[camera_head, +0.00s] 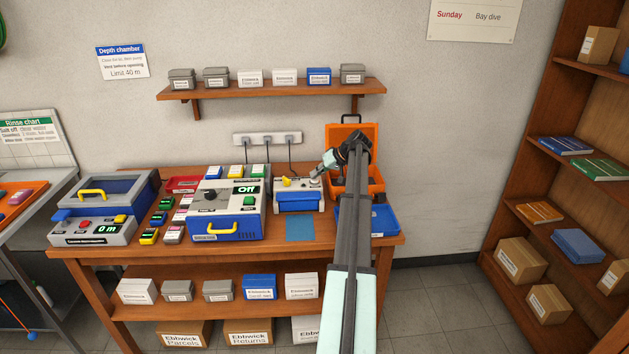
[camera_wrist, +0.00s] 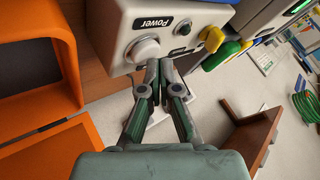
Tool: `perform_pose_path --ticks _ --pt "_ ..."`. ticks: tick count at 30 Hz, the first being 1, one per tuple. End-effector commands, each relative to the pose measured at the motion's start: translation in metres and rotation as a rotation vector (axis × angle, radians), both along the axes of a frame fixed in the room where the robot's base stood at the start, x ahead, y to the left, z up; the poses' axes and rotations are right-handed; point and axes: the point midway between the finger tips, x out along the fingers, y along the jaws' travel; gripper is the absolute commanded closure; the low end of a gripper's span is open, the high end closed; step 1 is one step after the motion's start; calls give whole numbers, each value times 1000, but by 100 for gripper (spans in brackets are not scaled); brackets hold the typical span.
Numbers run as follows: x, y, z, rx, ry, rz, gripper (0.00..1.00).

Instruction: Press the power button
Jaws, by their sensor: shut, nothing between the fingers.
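The device (camera_head: 299,201) is a small white and blue box on the wooden bench, left of the open orange case. In the wrist view its panel (camera_wrist: 118,30) carries a "Power" label, with a round whitish power button (camera_wrist: 143,50) beneath it. My gripper (camera_wrist: 159,68) is shut and empty. Its fingertips appear right beside the button in that view; whether they touch it I cannot tell. In the head view my gripper (camera_head: 318,176) is at the device's upper right, and the button is hard to make out there.
A small dark round fitting (camera_wrist: 183,28) and a yellow handle (camera_wrist: 213,40) are on the same panel. The orange case (camera_head: 372,187) and a blue tray (camera_head: 385,222) stand to the right. A larger unit reading "Off" (camera_head: 226,208) stands to the left.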

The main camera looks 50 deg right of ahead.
Motion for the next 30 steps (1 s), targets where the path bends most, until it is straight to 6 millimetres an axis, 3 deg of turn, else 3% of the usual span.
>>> perform_pose_path --ticks 5,22,30 --pt "0 0 5 0 -1 -1 100" --pt "0 0 55 0 -1 -1 100" --pt "0 0 60 0 0 0 100"
